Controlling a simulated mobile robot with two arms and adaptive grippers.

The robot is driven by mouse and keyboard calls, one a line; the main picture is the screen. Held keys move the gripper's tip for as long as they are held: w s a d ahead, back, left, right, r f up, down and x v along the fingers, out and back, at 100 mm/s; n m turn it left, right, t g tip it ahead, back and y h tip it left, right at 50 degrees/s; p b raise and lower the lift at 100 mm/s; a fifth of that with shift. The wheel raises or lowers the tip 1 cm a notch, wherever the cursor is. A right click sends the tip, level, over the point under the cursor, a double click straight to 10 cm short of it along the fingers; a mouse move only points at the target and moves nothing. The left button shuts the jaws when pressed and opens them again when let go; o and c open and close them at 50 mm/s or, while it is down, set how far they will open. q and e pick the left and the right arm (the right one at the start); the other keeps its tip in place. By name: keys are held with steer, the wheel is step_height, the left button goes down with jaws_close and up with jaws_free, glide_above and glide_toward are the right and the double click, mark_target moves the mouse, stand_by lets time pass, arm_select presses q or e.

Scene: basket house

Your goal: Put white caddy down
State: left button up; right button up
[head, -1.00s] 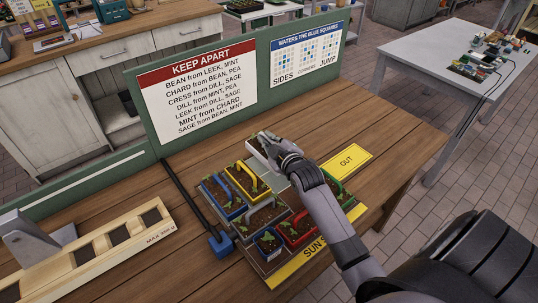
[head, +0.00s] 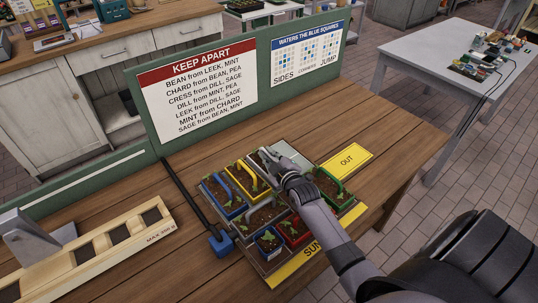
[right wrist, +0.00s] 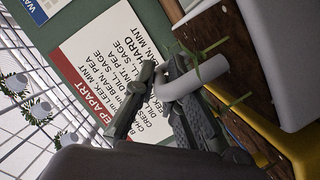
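The white caddy (right wrist: 299,55) holds brown soil and a green seedling. In the right wrist view its white handle (right wrist: 207,74) arches between the fingers of my right gripper (right wrist: 158,100), which look closed on it. In the head view my right gripper (head: 270,158) is over the back of the planter tray (head: 262,262), and the white caddy (head: 291,153) is mostly hidden behind it. I cannot tell whether the caddy's base touches the tray. The yellow caddy (head: 241,184) is just left of it. My left gripper is not in view.
The tray also holds blue (head: 211,199), grey, red and green (head: 341,196) caddies, close together. A yellow OUT mat (head: 347,161) lies to the right. A green signboard (head: 250,90) stands behind. A wooden rack (head: 95,248) is at left. The table's right end is clear.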

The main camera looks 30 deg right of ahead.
steer(key=o, duration=0.4)
steer(key=shift+r, duration=0.2)
steer(key=shift+s+a, duration=0.1)
steer(key=shift+s, duration=0.2)
steer(key=v, duration=0.7)
steer(key=shift+b, duration=0.3)
